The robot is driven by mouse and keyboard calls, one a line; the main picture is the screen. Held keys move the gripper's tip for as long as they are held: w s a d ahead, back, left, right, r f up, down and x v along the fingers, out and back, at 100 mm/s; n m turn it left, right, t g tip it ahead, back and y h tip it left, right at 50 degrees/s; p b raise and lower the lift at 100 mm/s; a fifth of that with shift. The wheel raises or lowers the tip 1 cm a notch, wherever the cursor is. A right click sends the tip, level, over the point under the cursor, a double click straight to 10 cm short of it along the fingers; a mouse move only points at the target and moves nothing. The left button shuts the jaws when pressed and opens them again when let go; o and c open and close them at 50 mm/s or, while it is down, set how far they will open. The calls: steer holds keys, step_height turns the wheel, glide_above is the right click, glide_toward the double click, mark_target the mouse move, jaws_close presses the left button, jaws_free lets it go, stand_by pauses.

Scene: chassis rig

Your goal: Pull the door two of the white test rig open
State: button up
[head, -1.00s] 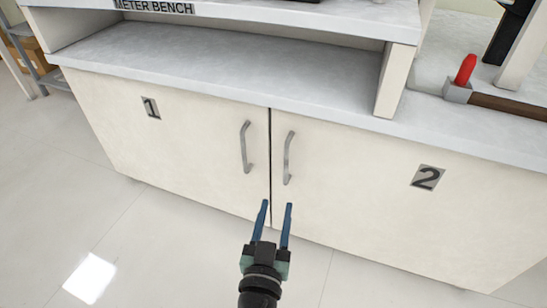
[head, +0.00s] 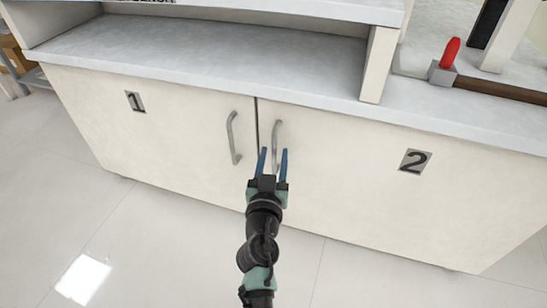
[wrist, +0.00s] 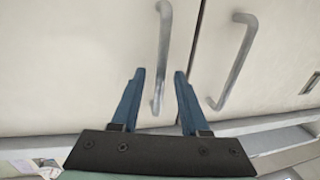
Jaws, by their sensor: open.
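Door two (head: 345,185) is the cream right-hand door of the bench, marked with a 2 plate (head: 415,161). It looks shut, level with door one. Its grey upright bar handle (head: 277,132) stands near the seam. My gripper (head: 273,151) is open, its blue fingers at the handle's lower part and hiding some of it. In the wrist view, which looks upside down, the door two handle (wrist: 164,35) runs down between the spread fingers (wrist: 159,72). No grip on it shows.
Door one (head: 170,135) with its own handle (head: 233,138) is just left of the seam; that handle also shows in the wrist view (wrist: 237,62). The grey countertop (head: 200,85) overhangs above. Bare floor (head: 150,240) lies in front.

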steer(key=shift+c, duration=0.3)
jaws_close()
stand_by(1.1)
